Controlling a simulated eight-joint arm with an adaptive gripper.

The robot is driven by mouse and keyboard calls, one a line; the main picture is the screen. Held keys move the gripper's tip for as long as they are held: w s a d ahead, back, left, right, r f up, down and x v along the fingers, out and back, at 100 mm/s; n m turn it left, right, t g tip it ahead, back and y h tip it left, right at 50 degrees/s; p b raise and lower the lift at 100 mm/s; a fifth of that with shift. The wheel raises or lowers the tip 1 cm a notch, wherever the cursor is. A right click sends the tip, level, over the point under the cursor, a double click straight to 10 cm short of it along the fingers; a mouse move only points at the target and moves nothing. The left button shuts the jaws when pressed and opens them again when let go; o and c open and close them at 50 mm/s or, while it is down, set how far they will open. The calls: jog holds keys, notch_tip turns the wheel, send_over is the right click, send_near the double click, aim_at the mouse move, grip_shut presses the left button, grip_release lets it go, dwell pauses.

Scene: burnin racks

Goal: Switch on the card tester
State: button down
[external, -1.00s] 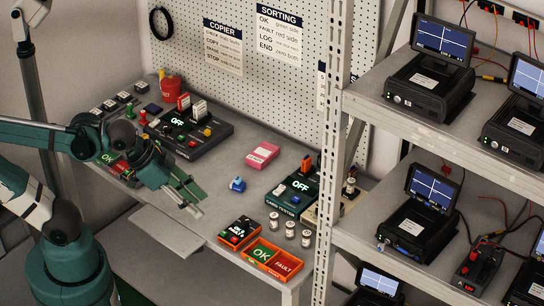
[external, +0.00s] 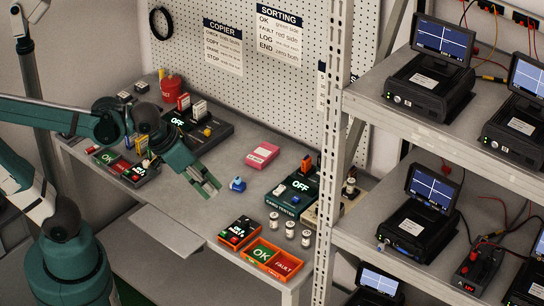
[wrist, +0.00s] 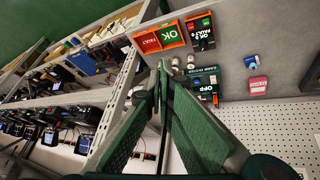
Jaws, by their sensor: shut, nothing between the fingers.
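The card tester (external: 283,204) is a dark green box near the right end of the bench, beside the shelf upright. Its display reads OFF. A white and a red-orange part stand on it, too small to make out fully. It also shows in the wrist view (wrist: 207,89), right of my fingers, partly covered by one of them. My gripper (external: 214,190) is shut and empty, above the bench to the left of the tester and apart from it. The green fingers (wrist: 163,66) meet at their tips in the wrist view.
Several small jars (external: 290,229), an OK/FAULT tray (external: 284,279) and a small button box (external: 240,232) sit in front. A metal shelf upright (external: 330,150) rises at the right.

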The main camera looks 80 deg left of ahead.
jog(key=w+a+r+n+g+p, duration=0.1)
jog(key=w+a+n+p, duration=0.1)
jog(key=w+a+n, duration=0.4)
jog(key=n+g+p, duration=0.4)
jog(key=n, duration=1.3)
send_over(282, 188)
jog(key=s+d, duration=0.2)
notch_tip(282, 188, down, 11)
jog(key=shift+a+r+y, duration=0.2)
jog(key=shift+y, duration=0.2)
jog(key=shift+w, duration=0.1)
jog(key=shift+f, duration=0.1)
jog(key=shift+w+a+f, duration=0.2)
jog(key=shift+a+f, duration=0.05)
jog(key=shift+f, duration=2)
jog(key=shift+w+a+f, duration=0.2)
jog(key=shift+w+f, duration=0.05)
jog(key=shift+f, duration=2.05)
jog(key=shift+w+a+f, duration=0.2)
jog(key=shift+a+f, duration=0.05)
jog(key=shift+f, duration=2)
